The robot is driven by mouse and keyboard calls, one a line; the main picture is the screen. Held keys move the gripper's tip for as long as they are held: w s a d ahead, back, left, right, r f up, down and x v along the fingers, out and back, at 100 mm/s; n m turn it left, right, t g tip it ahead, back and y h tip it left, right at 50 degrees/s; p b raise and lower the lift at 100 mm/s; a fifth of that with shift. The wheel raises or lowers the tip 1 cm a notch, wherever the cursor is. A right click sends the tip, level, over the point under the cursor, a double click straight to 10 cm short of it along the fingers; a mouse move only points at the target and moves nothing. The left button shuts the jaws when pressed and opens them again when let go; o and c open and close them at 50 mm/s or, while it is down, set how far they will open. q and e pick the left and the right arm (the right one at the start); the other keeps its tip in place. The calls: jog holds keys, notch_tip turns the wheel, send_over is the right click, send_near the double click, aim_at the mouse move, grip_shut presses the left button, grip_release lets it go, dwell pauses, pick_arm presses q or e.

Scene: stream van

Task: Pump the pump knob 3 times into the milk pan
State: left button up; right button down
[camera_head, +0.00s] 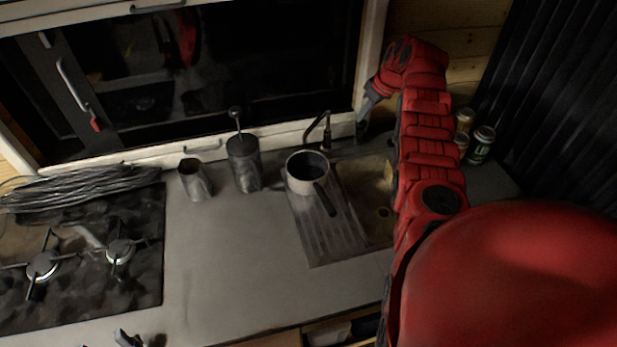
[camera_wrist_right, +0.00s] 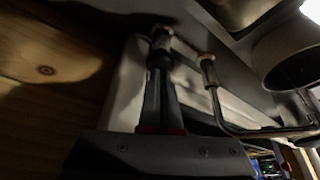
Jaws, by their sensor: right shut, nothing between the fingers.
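The milk pan (camera_head: 304,186) is pale outside with a dark handle. It stands on the ribbed drainboard left of the sink, and part of it shows at the upper right of the right wrist view (camera_wrist_right: 290,50). A thin dark tap (camera_head: 327,132) rises behind the sink. In the wrist view the tap spout (camera_wrist_right: 262,131) bends below the pan. My right gripper (camera_head: 362,122) is shut and empty, right of the tap. Its tips in the wrist view (camera_wrist_right: 160,62) are at or beside the pump knob (camera_wrist_right: 162,40); contact is unclear. Dark shapes at the bottom left edge may be my left gripper.
The sink (camera_head: 370,200) is partly hidden by my right arm. A dark plunger pot (camera_head: 244,165) and a metal jug (camera_head: 194,180) stand left of the pan. A hob (camera_head: 90,255) is at left, a cable coil (camera_head: 85,188) behind it. Cans (camera_head: 481,145) stand at right. The front counter is clear.

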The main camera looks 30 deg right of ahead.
jog(key=shift+r, duration=2.4)
jog(key=shift+f, duration=0.15)
